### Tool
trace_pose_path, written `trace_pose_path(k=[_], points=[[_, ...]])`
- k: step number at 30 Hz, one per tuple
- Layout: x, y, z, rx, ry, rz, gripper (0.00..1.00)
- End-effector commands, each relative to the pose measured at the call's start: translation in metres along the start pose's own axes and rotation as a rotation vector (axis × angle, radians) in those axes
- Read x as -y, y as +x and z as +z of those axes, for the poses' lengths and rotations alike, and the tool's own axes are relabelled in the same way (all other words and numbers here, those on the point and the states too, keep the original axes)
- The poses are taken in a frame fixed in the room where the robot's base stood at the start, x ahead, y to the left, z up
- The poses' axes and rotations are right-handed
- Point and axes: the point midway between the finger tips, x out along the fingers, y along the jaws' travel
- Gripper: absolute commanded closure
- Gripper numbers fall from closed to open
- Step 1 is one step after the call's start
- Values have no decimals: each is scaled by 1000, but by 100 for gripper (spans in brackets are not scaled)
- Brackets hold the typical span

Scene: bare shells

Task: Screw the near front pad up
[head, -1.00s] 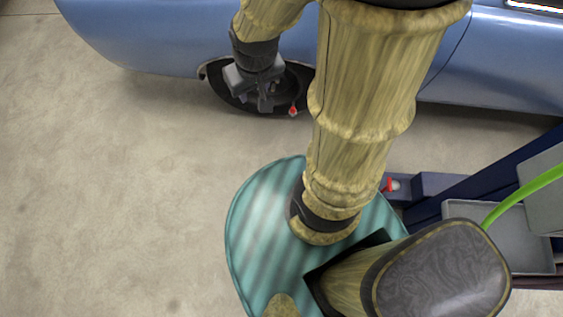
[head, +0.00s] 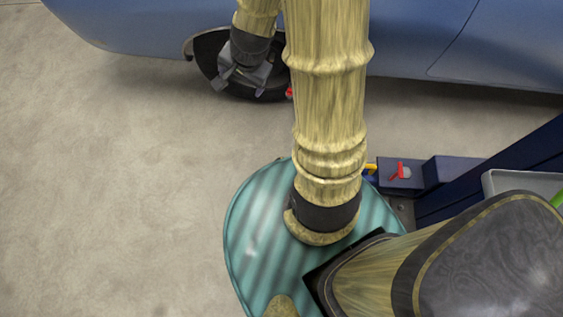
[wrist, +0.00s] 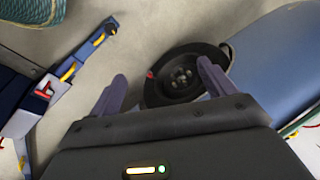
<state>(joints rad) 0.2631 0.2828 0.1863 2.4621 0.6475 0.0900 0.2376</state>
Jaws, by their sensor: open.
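My gripper (head: 240,82) is open and empty, in front of the car's dark wheel (head: 275,84) in the head view. In the wrist view my gripper's two fingers (wrist: 162,70) stand apart, with the wheel (wrist: 182,76) beyond them. A small red piece (head: 289,92) shows at the wheel's right edge. It also shows in the wrist view, between the fingers (wrist: 150,74). I cannot tell whether it belongs to the pad. The near front pad is not clearly made out in either view.
The blue car (head: 420,40) spans the back. A dark blue lift arm (head: 440,170) with a red piece (head: 400,172) lies at right, near a grey tray (head: 520,182). Bare floor (head: 120,180) is clear at left.

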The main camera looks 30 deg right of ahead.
Motion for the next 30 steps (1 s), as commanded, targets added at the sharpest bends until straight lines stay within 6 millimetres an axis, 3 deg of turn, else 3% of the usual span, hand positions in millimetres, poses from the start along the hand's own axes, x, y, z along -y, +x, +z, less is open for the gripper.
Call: trace_pose_path(k=[1, 3, 14, 22, 30], points=[[-10, 32, -2, -5, 75, 0, 17], [-16, 56, -7, -14, 179, -1, 17], [-64, 180, -30, -71, 726, 24, 17], [-113, 270, -39, -122, 1141, 82, 17], [-169, 357, -35, -176, 1554, 183, 17]])
